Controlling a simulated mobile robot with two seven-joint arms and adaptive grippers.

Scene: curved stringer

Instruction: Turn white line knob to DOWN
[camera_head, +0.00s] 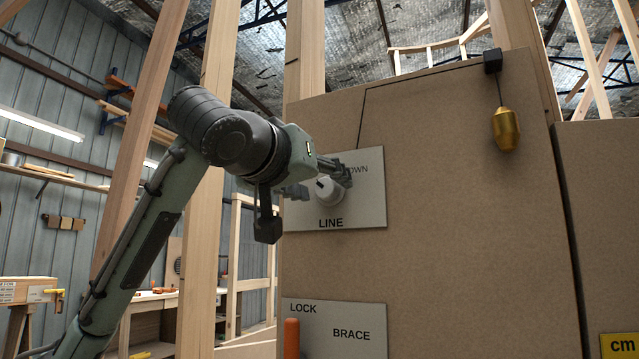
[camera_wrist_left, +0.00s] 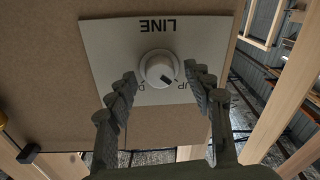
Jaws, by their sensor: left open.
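The white line knob (camera_head: 327,191) sits on a pale plate (camera_head: 365,213) marked LINE on the tan panel. In the left wrist view, the knob (camera_wrist_left: 158,67) has a dark pointer mark aimed at the UP lettering, lower right there. The DOWN lettering (camera_head: 357,170) is partly hidden by a finger. My left gripper (camera_head: 318,180) is open at the knob. In the left wrist view, its fingers (camera_wrist_left: 160,76) stand on either side of the knob, with visible gaps. I cannot tell whether the tips reach its depth. My right gripper is not in view.
Below is a second plate (camera_head: 350,318) marked LOCK and BRACE, with an orange handle (camera_head: 291,338). A brass plumb bob (camera_head: 506,130) hangs at the upper right. Wooden posts (camera_head: 208,180) stand left of the panel. The panel right of the knob is clear.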

